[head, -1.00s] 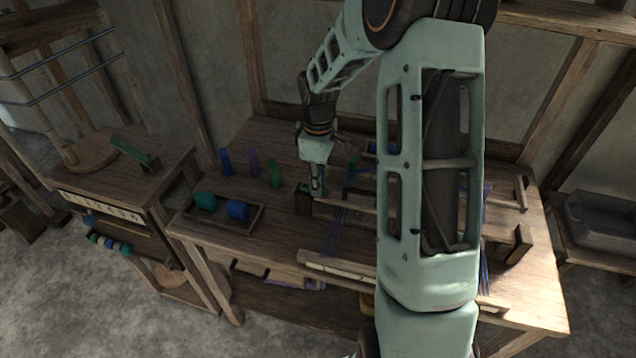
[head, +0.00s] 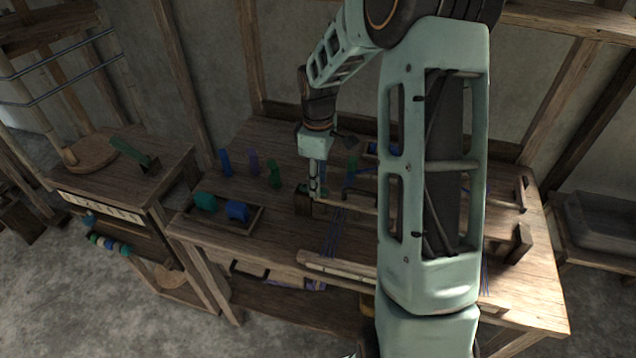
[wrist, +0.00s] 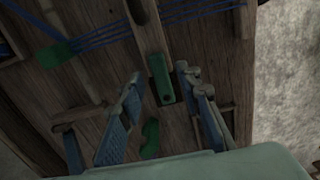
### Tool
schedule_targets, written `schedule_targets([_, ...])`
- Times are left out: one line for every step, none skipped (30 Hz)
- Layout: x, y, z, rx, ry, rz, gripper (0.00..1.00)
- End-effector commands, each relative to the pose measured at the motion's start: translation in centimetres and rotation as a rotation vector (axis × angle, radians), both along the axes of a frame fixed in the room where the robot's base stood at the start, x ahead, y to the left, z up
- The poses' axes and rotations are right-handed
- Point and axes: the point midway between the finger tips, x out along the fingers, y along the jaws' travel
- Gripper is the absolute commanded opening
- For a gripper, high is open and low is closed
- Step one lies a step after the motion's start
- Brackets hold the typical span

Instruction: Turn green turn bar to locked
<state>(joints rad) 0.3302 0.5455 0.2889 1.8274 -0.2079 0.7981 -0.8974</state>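The green turn bar (wrist: 160,78) is a short flat green piece with a dark hole, at the end of a wooden beam in the wrist view. It lies roughly in line with that beam. In the head view only a bit of green (head: 303,187) shows beside the fingers, on a dark wooden block. My gripper (wrist: 159,74) is open, one finger on each side of the bar, with gaps visible on both sides. In the head view my gripper (head: 314,188) points down at the block. Whether the fingertips reach down to the bar's height, I cannot tell.
A tray (head: 256,222) with green and blue spools stands left of my gripper. Blue threads (wrist: 150,25) run across the loom. My forearm hides much of the loom's right side.

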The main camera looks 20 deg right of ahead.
Motion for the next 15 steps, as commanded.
schedule_targets([0.1, 0.0, 1.0, -0.001, -0.005, -0.001, 0.32])
schedule_targets([0.1, 0.0, 1.6, -0.001, -0.005, -0.001, 0.32])
schedule_targets([0.2, 0.0, 2.4, -0.002, -0.006, -0.001, 0.32])
schedule_targets([0.1, -0.1, 3.1, -0.002, -0.006, 0.0, 0.32])
schedule_targets([0.1, 0.0, 3.8, -0.002, -0.006, 0.0, 0.32])
schedule_targets([0.2, 0.0, 4.7, -0.001, -0.007, 0.0, 0.32])
schedule_targets([0.2, 0.0, 5.3, -0.001, -0.007, 0.0, 0.32])
schedule_targets([0.1, 0.0, 6.0, -0.001, -0.007, 0.0, 0.32])
schedule_targets([0.1, 0.0, 6.8, -0.002, -0.006, 0.0, 0.32])
schedule_targets([0.1, 0.0, 7.3, -0.001, -0.005, 0.0, 0.32])
schedule_targets([0.1, 0.0, 7.9, -0.001, -0.007, 0.0, 0.32])
schedule_targets([0.1, 0.0, 8.5, -0.001, -0.004, 0.0, 0.32])
schedule_targets([0.1, 0.0, 8.9, -0.001, -0.004, 0.001, 0.32])
schedule_targets([0.1, 0.0, 9.3, 0.0, -0.004, 0.001, 0.32])
schedule_targets([0.1, 0.0, 9.8, 0.0, -0.004, 0.001, 0.32])
